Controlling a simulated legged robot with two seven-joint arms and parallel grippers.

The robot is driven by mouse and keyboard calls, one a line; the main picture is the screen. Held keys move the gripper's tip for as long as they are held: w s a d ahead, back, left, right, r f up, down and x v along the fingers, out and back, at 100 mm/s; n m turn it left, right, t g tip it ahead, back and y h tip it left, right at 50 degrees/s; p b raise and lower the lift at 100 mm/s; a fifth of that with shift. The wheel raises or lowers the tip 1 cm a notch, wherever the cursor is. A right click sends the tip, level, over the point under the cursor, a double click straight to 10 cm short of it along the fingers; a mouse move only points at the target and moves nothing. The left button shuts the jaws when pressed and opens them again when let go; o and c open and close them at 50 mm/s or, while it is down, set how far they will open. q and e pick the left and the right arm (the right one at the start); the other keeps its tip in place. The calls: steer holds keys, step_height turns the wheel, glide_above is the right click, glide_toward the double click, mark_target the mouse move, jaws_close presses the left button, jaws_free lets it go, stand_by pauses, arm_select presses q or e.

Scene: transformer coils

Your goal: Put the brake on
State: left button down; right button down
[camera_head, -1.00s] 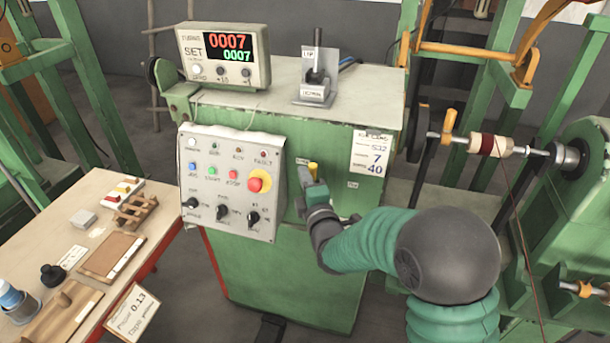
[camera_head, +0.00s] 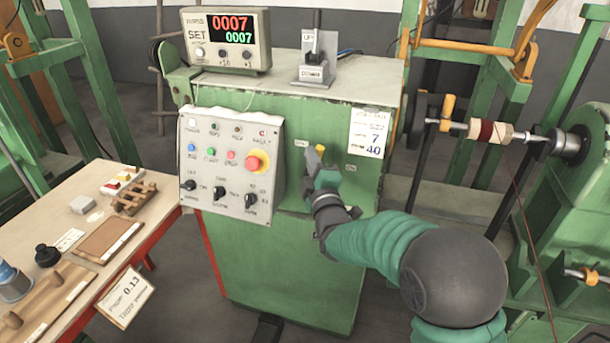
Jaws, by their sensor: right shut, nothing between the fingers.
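A lever with a yellow end (camera_head: 320,149) is on the front of the green cabinet (camera_head: 280,280), between two small white labels. Its lower part is hidden behind my right gripper. My right gripper (camera_head: 311,158) is shut and empty, with its tips close against the left side of the yellow end; I cannot tell for sure that they touch. The left label (camera_head: 301,142) is just up and left of the lever, and the right label (camera_head: 350,168) is lower right, clear of it. The label words are too small to read. My left gripper is not in view.
The grey control box (camera_head: 228,200) with a red stop button (camera_head: 254,163) is just left of my gripper. A counter display (camera_head: 227,40) and an upright lever stand (camera_head: 314,62) are on top. The coil shaft (camera_head: 482,130) is to the right, a wooden table (camera_head: 150,205) to the left.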

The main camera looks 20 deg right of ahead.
steer(key=s+d+f+m+t+h+b, duration=0.2)
steer(key=d+f+m+h+b, duration=0.2)
steer(key=m+b, duration=0.7)
steer(key=shift+s+d+h+b, duration=0.35)
steer(key=shift+h+b, duration=0.55)
steer(key=shift+b, duration=0.95)
